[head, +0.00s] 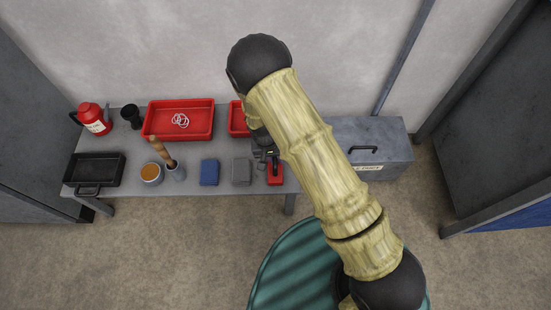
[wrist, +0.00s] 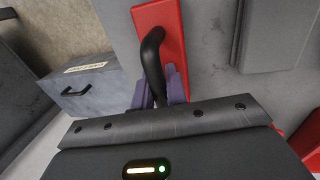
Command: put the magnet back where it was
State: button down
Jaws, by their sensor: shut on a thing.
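The magnet is a flat red block (wrist: 175,22) with a curved black handle, seen at the top of the wrist view. In the head view it shows as a small red shape (head: 276,177) at the front right of the table. My gripper (wrist: 158,88) is shut on the black handle, one finger on each side of it. In the head view my gripper (head: 266,156) is partly hidden by my arm. I cannot tell whether the magnet rests on the tabletop or is just above it.
A grey chest (head: 372,137) stands right.

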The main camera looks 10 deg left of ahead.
jog(key=c, duration=1.4)
grip_release()
jog(key=shift+f, duration=0.1)
notch_tip(320, 180, up, 12)
jog(key=a+p, duration=0.2)
jog(key=p, duration=0.2)
jog(key=shift+s+p, duration=0.25)
jog(key=shift+p, duration=0.15)
jog(key=shift+a, duration=0.1)
